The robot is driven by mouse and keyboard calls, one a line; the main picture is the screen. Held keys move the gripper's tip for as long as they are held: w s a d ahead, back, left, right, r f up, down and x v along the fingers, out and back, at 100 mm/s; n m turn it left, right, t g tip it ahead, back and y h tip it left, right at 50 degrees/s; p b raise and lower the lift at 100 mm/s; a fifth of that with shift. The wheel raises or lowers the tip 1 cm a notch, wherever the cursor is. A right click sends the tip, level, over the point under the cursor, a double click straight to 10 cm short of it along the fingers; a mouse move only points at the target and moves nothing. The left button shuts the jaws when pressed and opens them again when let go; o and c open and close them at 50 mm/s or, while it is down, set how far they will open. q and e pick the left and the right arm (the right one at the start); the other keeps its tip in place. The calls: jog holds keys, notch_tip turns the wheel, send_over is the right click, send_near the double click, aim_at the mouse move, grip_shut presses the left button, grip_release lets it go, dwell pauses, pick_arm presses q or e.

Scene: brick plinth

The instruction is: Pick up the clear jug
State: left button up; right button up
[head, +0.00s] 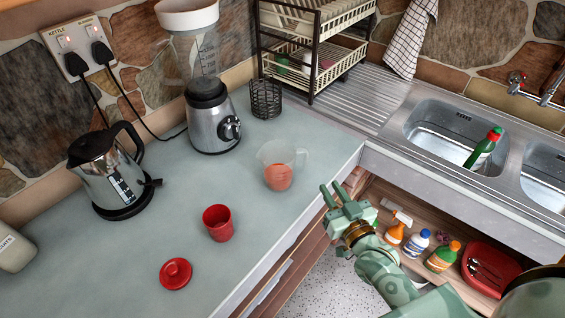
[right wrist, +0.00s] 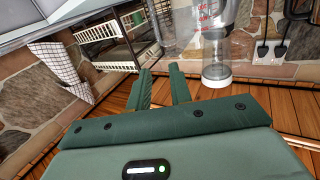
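The clear jug (head: 279,163) stands upright on the grey counter in the head view. It is see-through, with orange-red showing in its lower part and a handle on its right side. My right gripper (head: 333,190) is to the right of the jug and nearer to me, by the counter's front edge, apart from the jug. Its two fingers are spread with nothing between them, as the right wrist view (right wrist: 161,80) also shows. My left gripper is not in view.
A red cup (head: 218,224) and a red lid (head: 176,273) lie nearer on the counter (head: 130,245). A blender (head: 212,115), black wire holder (head: 265,98) and kettle (head: 112,175) stand behind and left. Right are a dish rack (head: 312,50), sink (head: 440,125) and open bottle shelf (head: 400,215).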

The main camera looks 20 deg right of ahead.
aim_at(307, 154)
jog(key=w, duration=0.6)
jog(key=w+b, duration=0.1)
jog(key=w, duration=0.3)
jog(key=shift+a+f, duration=0.15)
jog(key=shift+f, duration=0.1)
jog(key=w, duration=0.2)
jog(key=w+f+b, duration=0.1)
jog(key=w, duration=0.2)
jog(key=shift+r, duration=0.1)
grip_shut()
